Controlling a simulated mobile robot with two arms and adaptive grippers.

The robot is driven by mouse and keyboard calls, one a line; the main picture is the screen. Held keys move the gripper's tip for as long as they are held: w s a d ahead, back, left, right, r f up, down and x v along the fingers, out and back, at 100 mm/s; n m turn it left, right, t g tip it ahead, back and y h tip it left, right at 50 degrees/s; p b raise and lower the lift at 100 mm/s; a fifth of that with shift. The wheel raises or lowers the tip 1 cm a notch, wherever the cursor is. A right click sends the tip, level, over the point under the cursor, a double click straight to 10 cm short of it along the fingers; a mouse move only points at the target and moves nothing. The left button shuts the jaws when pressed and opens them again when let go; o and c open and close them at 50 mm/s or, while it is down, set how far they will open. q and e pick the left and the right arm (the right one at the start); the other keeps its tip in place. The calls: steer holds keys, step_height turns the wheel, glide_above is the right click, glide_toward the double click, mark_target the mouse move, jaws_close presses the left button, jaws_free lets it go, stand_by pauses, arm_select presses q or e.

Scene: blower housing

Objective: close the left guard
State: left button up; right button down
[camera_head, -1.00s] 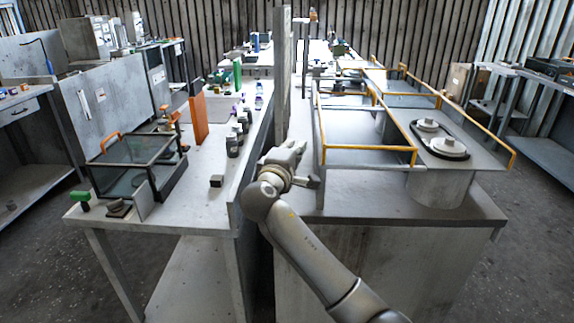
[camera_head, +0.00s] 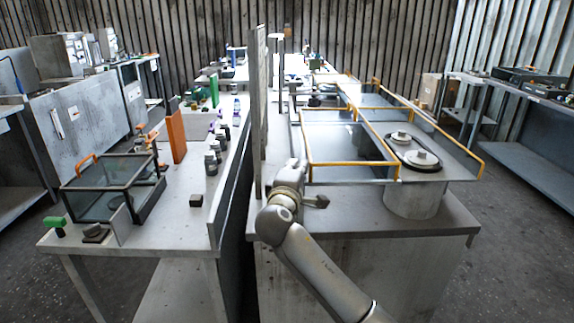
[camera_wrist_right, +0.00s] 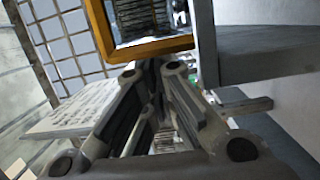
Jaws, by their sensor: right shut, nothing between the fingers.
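The left guard (camera_head: 352,164) is a panel with an orange rail frame on the right-hand bench. It extends to the left of the round housing (camera_head: 414,200), which has two pale discs (camera_head: 421,158) on top. My right gripper (camera_head: 294,165) is shut and empty, just left of the guard's near left corner, pointing away from me. In the right wrist view my closed fingers (camera_wrist_right: 155,66) are just below an orange rail (camera_wrist_right: 160,48), probably the guard's. I cannot tell whether they touch. My left gripper is out of view.
A grey upright panel (camera_head: 257,110) stands just left of my right arm. Another orange-railed guard (camera_head: 481,165) extends to the right of the housing. The left bench holds a glass box (camera_head: 100,190) and several bottles.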

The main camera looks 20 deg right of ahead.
mark_target(388, 171)
steer(key=s+d+p, duration=0.1)
steer(key=s+d, duration=0.1)
steer(key=d, duration=0.5)
steer(key=s+d+p, duration=0.2)
steer(key=d, duration=0.5)
steer(key=s+d+p, duration=0.2)
steer(key=d, duration=0.4)
steer(key=shift+d, duration=0.4)
steer(key=shift+s+d, duration=0.15)
steer(key=shift+d, duration=0.3)
